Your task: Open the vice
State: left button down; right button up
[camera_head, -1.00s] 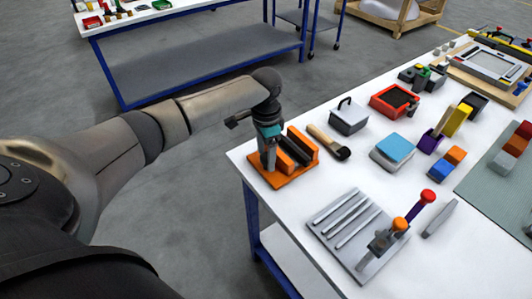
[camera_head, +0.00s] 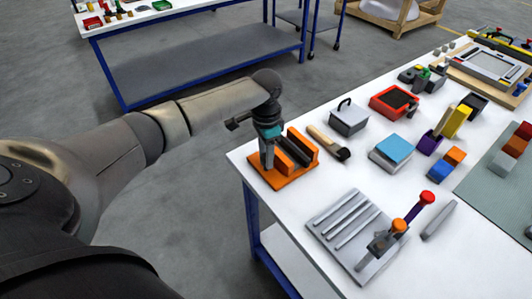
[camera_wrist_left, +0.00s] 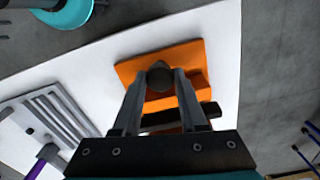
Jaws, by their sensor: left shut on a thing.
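The vice (camera_head: 302,170) has an orange base and orange and dark jaws. It sits at the near left corner of the white table. My left gripper (camera_head: 267,160) points down at the left end of the vice, and its fingers hide part of it in the head view. In the left wrist view my left gripper (camera_wrist_left: 160,85) is shut on a dark round knob (camera_wrist_left: 160,74), the vice handle, above the orange base (camera_wrist_left: 190,55). A gap shows between the vice jaws. My right gripper is not seen.
A grey plate with rods and a toggle clamp (camera_head: 335,205) lies nearer. The table's left edge is close to the vice, with open floor beyond.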

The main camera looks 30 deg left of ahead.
pick_arm(q)
jog(key=n+p, duration=0.3)
jog(key=p, duration=0.1)
jog(key=n+p, duration=0.3)
jog(key=p, duration=0.2)
jog(key=shift+r+n, duration=0.2)
jog(key=shift+n, duration=0.2)
jog(key=shift+f+n+p, duration=0.1)
jog(key=shift+n+p, duration=0.95)
jog(key=shift+n, duration=0.05)
jog(key=shift+n+p, duration=0.55)
jog(key=shift+n, duration=0.55)
jog(key=shift+w+a, duration=0.1)
jog(key=shift+w, duration=0.1)
jog(key=shift+c, duration=2.2)
grip_release()
jog(key=shift+w, duration=0.1)
jog(key=shift+d, duration=0.2)
